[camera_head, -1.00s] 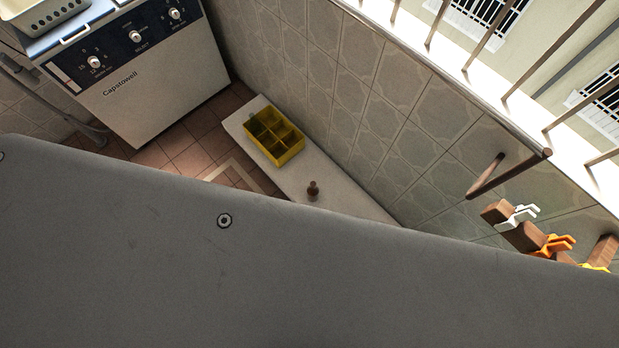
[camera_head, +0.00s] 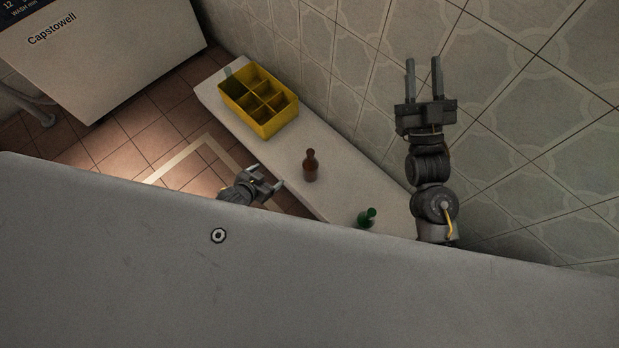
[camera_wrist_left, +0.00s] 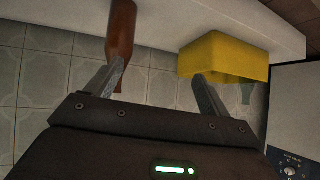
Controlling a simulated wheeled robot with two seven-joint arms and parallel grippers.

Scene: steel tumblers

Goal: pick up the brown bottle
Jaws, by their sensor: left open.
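The brown bottle (camera_head: 311,167) stands upright on the pale ledge (camera_head: 330,203). My left gripper (camera_head: 266,177) is open and empty, to the left of the bottle and apart from it in the head view. In the left wrist view the brown bottle (camera_wrist_left: 121,32) appears upside down, near one fingertip of my left gripper (camera_wrist_left: 158,72); that finger covers part of it. I cannot tell whether they touch. My right gripper (camera_head: 423,72) is open and empty, raised in front of the tiled wall at the right.
A yellow divided crate (camera_head: 265,129) stands on the ledge behind the bottle and also shows in the left wrist view (camera_wrist_left: 222,52). A green bottle (camera_head: 367,217) is on the ledge nearer me. The tiled wall (camera_head: 370,110) runs along the ledge. A white appliance (camera_head: 110,55) stands at upper left.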

